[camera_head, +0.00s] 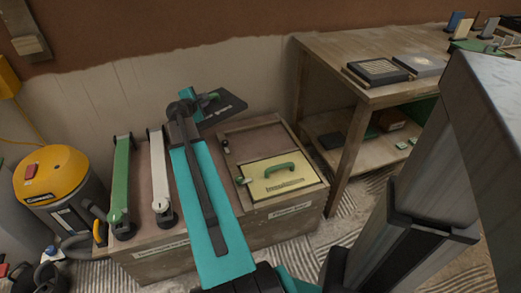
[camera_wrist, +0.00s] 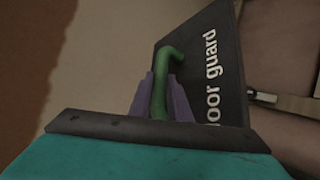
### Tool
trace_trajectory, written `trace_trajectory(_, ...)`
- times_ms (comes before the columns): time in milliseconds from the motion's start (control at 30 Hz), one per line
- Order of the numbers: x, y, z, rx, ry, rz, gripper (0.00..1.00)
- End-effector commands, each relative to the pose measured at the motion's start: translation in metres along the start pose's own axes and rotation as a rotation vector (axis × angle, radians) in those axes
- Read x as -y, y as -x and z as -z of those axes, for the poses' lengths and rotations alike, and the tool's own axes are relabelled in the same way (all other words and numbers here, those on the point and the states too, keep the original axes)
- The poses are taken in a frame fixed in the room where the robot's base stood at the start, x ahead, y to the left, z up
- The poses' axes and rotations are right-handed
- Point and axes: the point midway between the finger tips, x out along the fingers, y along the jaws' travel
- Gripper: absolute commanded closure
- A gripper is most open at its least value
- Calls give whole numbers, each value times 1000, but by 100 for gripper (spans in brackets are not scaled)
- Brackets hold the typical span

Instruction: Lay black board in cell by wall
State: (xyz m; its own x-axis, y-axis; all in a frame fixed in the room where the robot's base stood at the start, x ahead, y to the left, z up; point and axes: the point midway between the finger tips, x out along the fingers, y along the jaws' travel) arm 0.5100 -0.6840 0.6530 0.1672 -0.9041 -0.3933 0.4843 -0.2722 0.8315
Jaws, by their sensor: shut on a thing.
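The black board (camera_head: 226,108), with a green handle (camera_wrist: 165,62), is held in my gripper (camera_head: 205,99). In the wrist view the purple fingers (camera_wrist: 160,97) are closed around the handle, and the board (camera_wrist: 205,70) shows white lettering ending in "oor guard". In the head view the board is tilted, above and left of the cell by the wall (camera_head: 250,138). That cell looks brown and bare, though my arm hides the box to its left. In front of it, a yellow board (camera_head: 258,188) with a green handle lies in the near cell.
The wooden box (camera_head: 290,207) also carries a green-bodied tool (camera_head: 121,180) and a white one (camera_head: 158,175) on its left. A yellow vacuum (camera_head: 55,175) stands at far left. A wooden workbench (camera_head: 355,60) with dark trays is at right. The plastered wall runs behind.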

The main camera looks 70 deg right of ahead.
Motion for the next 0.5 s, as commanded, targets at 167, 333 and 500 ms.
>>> trace_trajectory(167,50,-44,-46,95,-43,44,100)
trace_trajectory(333,93,-77,-90,180,-82,84,100)
trace_trajectory(500,132,-101,-131,253,-118,118,100)
